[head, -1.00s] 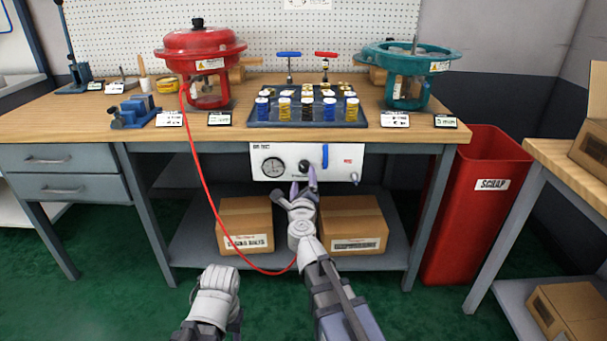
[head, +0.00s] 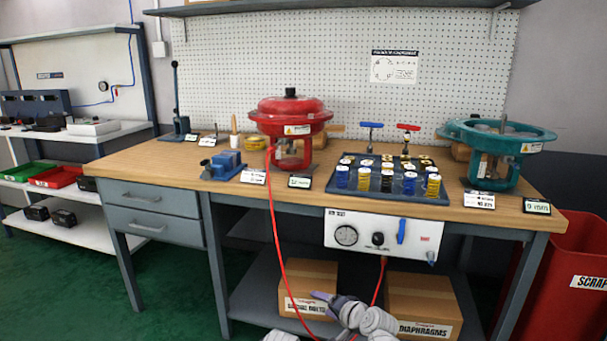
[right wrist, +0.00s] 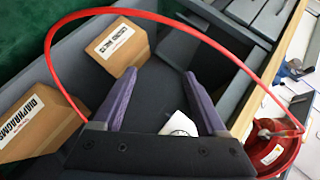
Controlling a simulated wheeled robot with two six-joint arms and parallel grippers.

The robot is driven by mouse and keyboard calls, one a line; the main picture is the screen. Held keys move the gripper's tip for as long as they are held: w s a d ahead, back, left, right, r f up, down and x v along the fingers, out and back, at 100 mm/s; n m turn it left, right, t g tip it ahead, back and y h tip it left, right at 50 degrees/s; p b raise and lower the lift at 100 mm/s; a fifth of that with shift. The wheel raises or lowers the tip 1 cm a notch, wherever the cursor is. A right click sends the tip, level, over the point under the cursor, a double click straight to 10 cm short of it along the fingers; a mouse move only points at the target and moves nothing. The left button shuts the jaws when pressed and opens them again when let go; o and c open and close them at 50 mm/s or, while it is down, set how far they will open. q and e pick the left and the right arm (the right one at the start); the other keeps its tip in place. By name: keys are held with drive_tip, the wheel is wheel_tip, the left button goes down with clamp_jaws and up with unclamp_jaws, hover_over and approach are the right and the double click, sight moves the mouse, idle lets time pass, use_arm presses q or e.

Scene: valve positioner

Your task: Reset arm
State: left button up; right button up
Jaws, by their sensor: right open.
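My right gripper (head: 325,300) is low in front of the workbench, below the test panel and before the boxes on the lower shelf. In the right wrist view its two purple fingers (right wrist: 160,85) stand wide apart with nothing held between them. My right arm comes in from the bottom of the head view. Only a small pale part, likely of my left arm, shows at the bottom edge; the left gripper does not show. The white test panel (head: 383,236) with gauge, black knob and blue lever hangs under the bench top, clear of the gripper.
The workbench (head: 130,165) carries a red actuator (head: 290,115), a teal actuator (head: 497,135) and a tray (head: 410,196) of springs. A red hose (head: 276,225) loops down near my right arm. Cartons (head: 310,278) sit on the shelf. A red scrap bin (head: 585,250) stands right.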

drive_tip(key=s+d+f+n+g+h, duration=0.35)
drive_tip(key=s+d+f+g, duration=0.2)
drive_tip(key=s, duration=0.25)
drive_tip(key=s+d+f+n+g+h, duration=0.2)
drive_tip(key=s+d+f+n+g, duration=0.2)
drive_tip(key=s+f, duration=0.3)
drive_tip(key=s+a+r+n+g+h+p, duration=0.1)
drive_tip(key=s+a+r+n+h+p, duration=0.2)
drive_tip(key=s+a, duration=0.55)
use_arm(q)
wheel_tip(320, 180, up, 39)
drive_tip(key=p, duration=3.6)
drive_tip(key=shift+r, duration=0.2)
use_arm(e)
wheel_tip(320, 180, up, 38)
drive_tip(key=w+a+y, duration=0.1)
drive_tip(key=shift+a+n, duration=0.25)
drive_tip(key=shift+n, duration=0.1)
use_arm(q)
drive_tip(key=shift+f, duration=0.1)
use_arm(e)
drive_tip(key=shift+w+f, duration=0.1)
drive_tip(key=shift+f, duration=0.05)
